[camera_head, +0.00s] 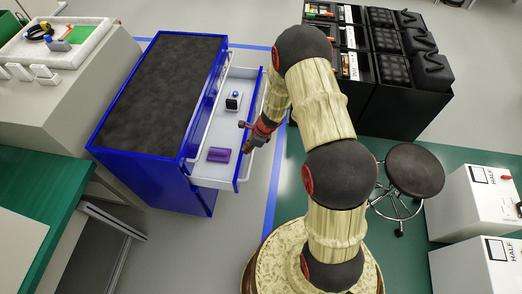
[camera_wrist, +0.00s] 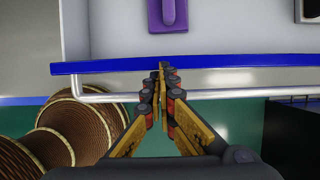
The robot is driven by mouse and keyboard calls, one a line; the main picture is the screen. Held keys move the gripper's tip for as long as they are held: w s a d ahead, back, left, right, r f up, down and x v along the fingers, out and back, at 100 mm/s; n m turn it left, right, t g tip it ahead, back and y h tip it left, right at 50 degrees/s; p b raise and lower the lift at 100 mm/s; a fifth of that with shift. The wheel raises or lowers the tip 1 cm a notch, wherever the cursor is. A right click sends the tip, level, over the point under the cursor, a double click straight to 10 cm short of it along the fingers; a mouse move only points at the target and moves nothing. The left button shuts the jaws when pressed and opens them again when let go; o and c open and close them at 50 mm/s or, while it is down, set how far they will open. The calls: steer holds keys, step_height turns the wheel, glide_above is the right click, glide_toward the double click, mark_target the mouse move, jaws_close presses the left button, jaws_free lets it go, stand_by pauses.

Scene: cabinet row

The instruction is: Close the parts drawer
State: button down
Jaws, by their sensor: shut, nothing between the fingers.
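The parts drawer (camera_head: 207,173) is the white drawer pulled out of the blue cabinet (camera_head: 208,202), on its right side. It holds a purple block (camera_head: 218,155) and a small dark and white item (camera_head: 233,100). In the wrist view, the drawer's blue front edge (camera_wrist: 230,62) runs across the picture with a grey bar handle (camera_wrist: 230,94) below it. My gripper (camera_wrist: 163,72) is shut and empty, its tips at the blue edge, over the handle bar. I cannot tell whether they touch. In the head view my gripper (camera_head: 243,125) is at the drawer's outer edge.
The cabinet has a dark top (camera_head: 165,85). A round stool (camera_head: 414,170) and black bins (camera_head: 400,85) stand to the right of my arm. White boxes (camera_head: 475,270) are at lower right. A bench with a white tray (camera_head: 62,55) is at upper left.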

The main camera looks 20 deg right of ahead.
steer(key=w+a+p, duration=0.3)
steer(key=w+a, duration=0.4)
steer(key=a, duration=0.4)
steer(key=shift+w+a+p, duration=0.3)
steer(key=shift+a+p, duration=0.05)
steer(key=shift+p, duration=0.05)
steer(key=shift+f, duration=0.15)
steer(key=shift+d, duration=0.1)
